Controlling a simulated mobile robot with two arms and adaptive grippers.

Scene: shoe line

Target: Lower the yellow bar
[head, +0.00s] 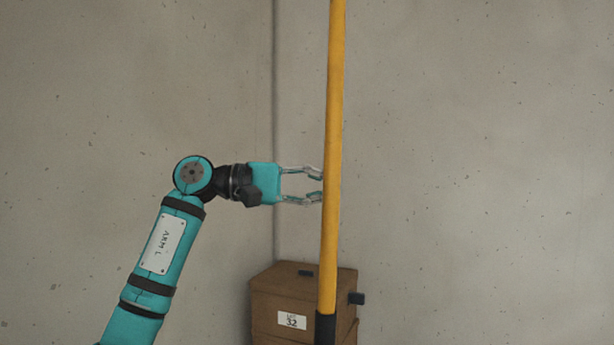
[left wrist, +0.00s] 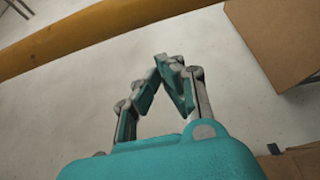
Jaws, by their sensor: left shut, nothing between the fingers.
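The yellow bar (head: 333,130) stands nearly upright in the head view, running from the top edge down to a black lower end (head: 325,328) near the bottom. My left gripper (head: 320,187) comes in from the left, and its fingertips reach the bar's left edge in the picture. In the left wrist view the fingers (left wrist: 172,62) of my left gripper are closed together with nothing between them. The yellow bar (left wrist: 90,35) crosses the upper left there, beyond the fingertips and apart from them in the picture. My right gripper is in neither view.
A brown box (head: 270,293) with a label reading 32 stands at the bottom, partly behind the bar. A plain concrete wall (head: 480,150) fills the background. Brown boxes (left wrist: 275,35) show at the right of the left wrist view. The space right of the bar looks clear.

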